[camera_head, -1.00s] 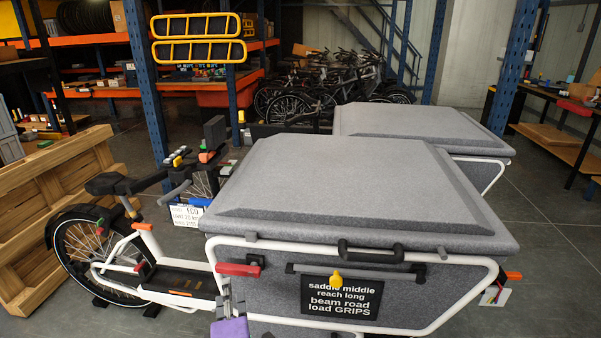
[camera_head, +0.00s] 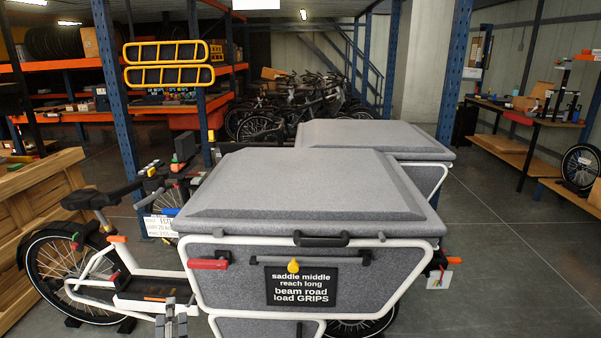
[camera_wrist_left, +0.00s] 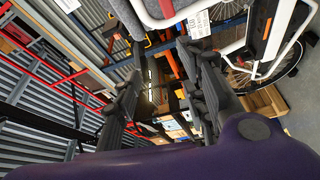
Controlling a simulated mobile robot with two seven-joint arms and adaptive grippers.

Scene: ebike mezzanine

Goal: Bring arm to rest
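My left gripper (camera_head: 171,318) shows at the bottom edge of the head view, in front of the white frame of a cargo bike. Most of its arm is out of the frame. In the left wrist view, its two dark fingers (camera_wrist_left: 162,95) stand apart with nothing between them, so it is open and empty. A purple surface (camera_wrist_left: 180,160) fills the bottom of that view. My right gripper is not in view. The cargo bike has a large grey box (camera_head: 222,285) with a grey lid (camera_head: 300,190) and a black text plate (camera_head: 308,286).
A wooden crate (camera_head: 30,200) stands at the left edge. A second grey-lidded box (camera_head: 375,137) is behind the first. Blue-orange shelving and parked bikes (camera_head: 310,105) fill the back. A workbench (camera_head: 525,117) stands at right; grey floor (camera_head: 510,260) before it is clear.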

